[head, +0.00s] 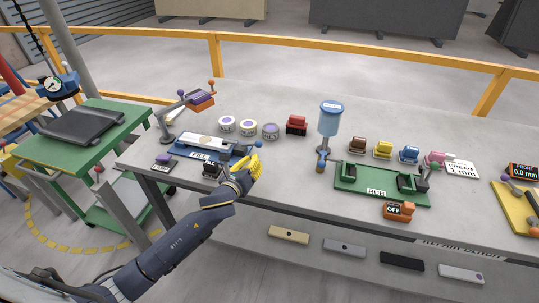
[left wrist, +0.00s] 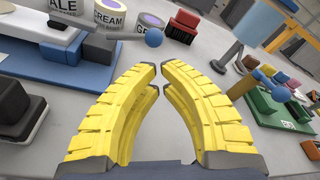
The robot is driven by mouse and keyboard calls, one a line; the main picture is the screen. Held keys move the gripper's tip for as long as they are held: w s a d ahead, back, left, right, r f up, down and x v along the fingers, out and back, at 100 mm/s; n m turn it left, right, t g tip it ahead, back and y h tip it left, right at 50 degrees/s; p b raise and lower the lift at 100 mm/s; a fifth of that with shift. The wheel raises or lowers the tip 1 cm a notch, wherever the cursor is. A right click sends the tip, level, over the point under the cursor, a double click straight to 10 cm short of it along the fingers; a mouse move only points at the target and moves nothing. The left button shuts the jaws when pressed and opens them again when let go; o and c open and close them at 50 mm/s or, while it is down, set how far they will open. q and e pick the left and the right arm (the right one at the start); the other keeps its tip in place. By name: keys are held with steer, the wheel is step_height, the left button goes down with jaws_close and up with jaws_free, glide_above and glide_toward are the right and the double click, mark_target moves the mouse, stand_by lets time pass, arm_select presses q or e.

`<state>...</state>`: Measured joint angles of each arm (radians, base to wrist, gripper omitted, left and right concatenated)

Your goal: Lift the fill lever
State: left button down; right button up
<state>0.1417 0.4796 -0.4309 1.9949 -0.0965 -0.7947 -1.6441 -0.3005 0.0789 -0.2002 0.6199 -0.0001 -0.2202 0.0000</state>
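The fill station is a blue base (head: 180,151) with a pale slab on it and a FILL label (head: 200,157) at its front. A lever with a grey rod and a blue ball knob (head: 258,146) stands at its right end; the ball (left wrist: 154,37) and rod also show in the left wrist view. My left gripper (head: 248,163) has yellow fingers and is at the bench's front edge by this lever. My right gripper is not in view.
Several labelled tubs (head: 248,127) and a red block (head: 297,125) stand behind the lever. A blue dispenser (head: 331,118) and a green RUB station (head: 382,186) are to the right.

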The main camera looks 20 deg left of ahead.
mark_target(264, 162)
arm_select(q)
steer(key=shift+s+d+f+n, duration=0.15)
steer(key=shift+s+f+n, duration=0.25)
steer(key=shift+s+f, duration=0.4)
steer(key=shift+w, duration=0.1)
steer(key=w, duration=0.3)
steer(key=w+f, duration=0.1)
steer(key=w, duration=0.2)
steer(key=w+d, duration=0.1)
steer(key=w, duration=0.2)
steer(key=shift+w+d+f, duration=0.1)
steer(key=shift+w+f, duration=0.15)
steer(key=shift+f, duration=0.1)
steer(key=shift+r+n+h, duration=0.25)
steer(key=shift+n+h, duration=0.05)
